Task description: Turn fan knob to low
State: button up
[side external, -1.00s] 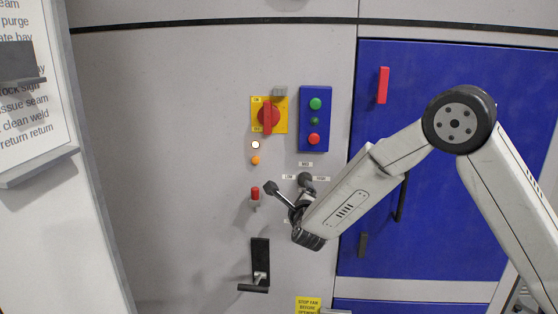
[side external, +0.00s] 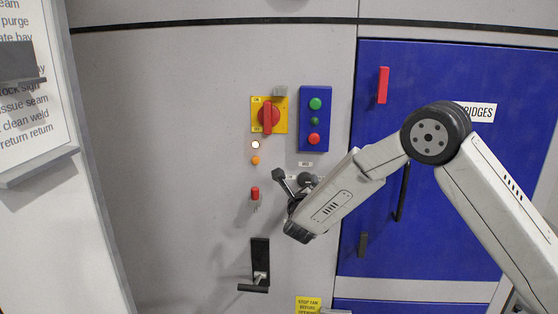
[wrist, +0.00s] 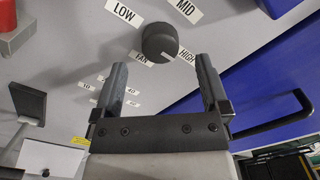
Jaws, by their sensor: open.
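The fan knob (wrist: 158,38) is a round black knob on the grey panel, ringed by the labels LOW (wrist: 123,12), MID (wrist: 188,10) and HIGH (wrist: 187,54). A pale mark on its rim lies on the HIGH side. In the side view the knob (side external: 306,179) is partly covered by my gripper. My gripper (wrist: 158,72) is open and empty. In the wrist view its two fingers stand left and right, with the knob just beyond the gap between their tips. I cannot tell whether either finger touches it.
A blue button box (side external: 316,118) and a yellow plate with a red switch (side external: 268,115) sit above the knob. A red button (side external: 255,193) and a black lever handle (side external: 259,265) are to the left. A blue door (side external: 450,220) with a handle is on the right.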

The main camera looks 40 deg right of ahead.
aim_at(305, 182)
jog(key=shift+x, duration=1.9)
jog(key=c, duration=1.3)
